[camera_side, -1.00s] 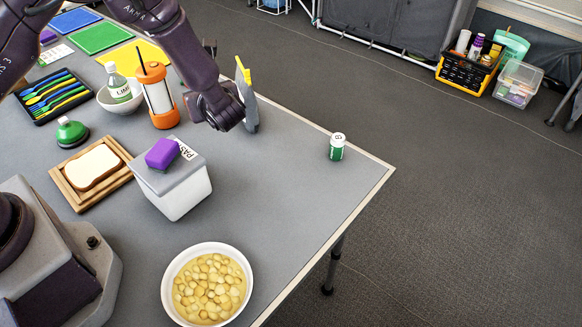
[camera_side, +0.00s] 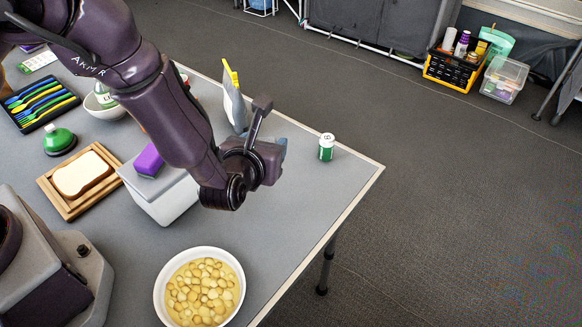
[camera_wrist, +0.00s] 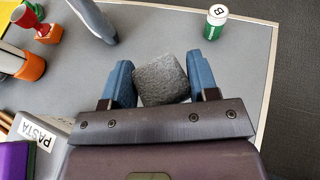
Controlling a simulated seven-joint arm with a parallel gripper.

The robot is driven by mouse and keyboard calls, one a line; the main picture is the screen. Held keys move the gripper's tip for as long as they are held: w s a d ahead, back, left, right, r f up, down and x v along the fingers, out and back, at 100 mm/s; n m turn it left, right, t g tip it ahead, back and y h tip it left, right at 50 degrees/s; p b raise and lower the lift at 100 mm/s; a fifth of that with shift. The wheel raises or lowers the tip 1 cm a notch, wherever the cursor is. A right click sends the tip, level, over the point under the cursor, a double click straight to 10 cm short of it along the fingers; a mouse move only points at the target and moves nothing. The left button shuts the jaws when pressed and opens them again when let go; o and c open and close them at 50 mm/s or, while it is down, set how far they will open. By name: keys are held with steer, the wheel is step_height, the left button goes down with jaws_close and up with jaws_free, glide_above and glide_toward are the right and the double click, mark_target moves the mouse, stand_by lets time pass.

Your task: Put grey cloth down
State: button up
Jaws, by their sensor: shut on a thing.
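The grey cloth (camera_wrist: 161,79) shows in the wrist view as a small, rough, crumpled bundle between the blue fingers. My gripper (camera_wrist: 163,84) is shut on it, with a finger at each side. In the side view my gripper (camera_side: 275,150) is over the right part of the grey table (camera_side: 300,200), left of the green shaker. The cloth is hidden there behind my wrist. I cannot tell whether the cloth touches the table.
The green shaker (camera_side: 326,147) stands near the table's right edge. A grey upright tool with a yellow top (camera_side: 234,105) stands behind my gripper. The pasta box (camera_side: 165,200) with a purple sponge (camera_side: 149,160) and a bowl of chickpeas (camera_side: 201,290) are left and front.

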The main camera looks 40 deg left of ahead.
glide_above(290, 181)
steer(key=f, duration=0.5)
steer(key=shift+a+f, duration=0.2)
steer(key=shift+f, duration=0.15)
steer(key=shift+w+d+f, duration=0.1)
steer(key=shift+w+f, duration=0.05)
steer(key=shift+f, duration=0.8)
steer(key=shift+w+f, duration=0.15)
steer(key=shift+f, duration=0.75)
steer(key=shift+f, duration=0.1)
steer(key=o, duration=0.9)
steer(key=shift+s+d+r, duration=0.15)
steer(key=shift+s+r, duration=0.1)
steer(key=shift+s, duration=0.05)
steer(key=v, duration=1.1)
steer(key=shift+s+r, duration=0.15)
steer(key=shift+r, duration=0.05)
